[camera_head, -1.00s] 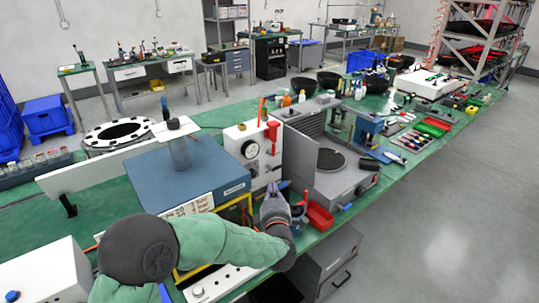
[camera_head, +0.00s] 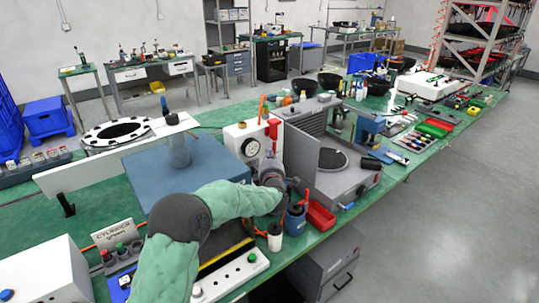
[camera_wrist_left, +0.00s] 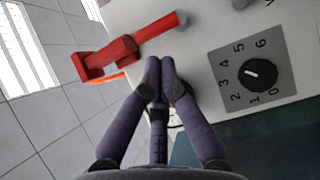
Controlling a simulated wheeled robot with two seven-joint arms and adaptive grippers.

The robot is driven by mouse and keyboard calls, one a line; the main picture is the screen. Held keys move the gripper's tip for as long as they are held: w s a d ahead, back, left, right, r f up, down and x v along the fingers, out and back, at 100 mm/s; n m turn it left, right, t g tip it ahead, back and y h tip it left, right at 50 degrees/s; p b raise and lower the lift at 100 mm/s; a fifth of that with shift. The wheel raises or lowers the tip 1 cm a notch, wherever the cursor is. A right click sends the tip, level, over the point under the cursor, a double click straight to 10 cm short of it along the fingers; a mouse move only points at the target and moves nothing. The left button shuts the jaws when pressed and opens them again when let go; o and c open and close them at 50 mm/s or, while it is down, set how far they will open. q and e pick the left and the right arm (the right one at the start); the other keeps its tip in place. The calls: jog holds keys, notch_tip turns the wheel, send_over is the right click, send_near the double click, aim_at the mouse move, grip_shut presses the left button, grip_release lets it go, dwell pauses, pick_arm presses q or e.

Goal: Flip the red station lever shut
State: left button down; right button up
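The red station lever (camera_head: 273,129) stands at the upper right of the white station box, which carries a round gauge (camera_head: 250,147). In the left wrist view the red lever (camera_wrist_left: 130,46) slants across the top, just beyond the fingertips, with a small gap visible. My left gripper (camera_wrist_left: 160,76) has its dark fingertips together, with nothing seen between them. In the head view my left gripper (camera_head: 268,165) is in front of the station box, below the lever; its fingertips are hard to make out there. My right gripper is in neither view.
A black dial on a grey plate (camera_wrist_left: 261,74) is right of the fingers in the wrist view. A grey machine with a round plate (camera_head: 333,158) stands right of the station. A red bin (camera_head: 321,217) and a blue cup (camera_head: 295,220) are near the bench edge.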

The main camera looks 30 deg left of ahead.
aim_at(274, 145)
pick_arm(q)
jog(key=shift+x, duration=1.2)
jog(key=shift+w+d+r+m+g+h+p, duration=0.3)
jog(key=shift+m+g+p, duration=0.4)
jog(key=shift+p, duration=1.65)
jog(key=shift+w+r+m+g+h+p, duration=0.1)
jog(key=shift+w+r+m+g+p, duration=0.6)
jog(key=shift+p, duration=1.65)
jog(key=shift+s+f+m+p, duration=0.3)
jog(key=shift+m, duration=0.1)
jog(key=shift+w+d+p, duration=0.15)
jog(key=shift+w+p, duration=0.15)
jog(key=shift+p, duration=0.15)
dwell(1.1)
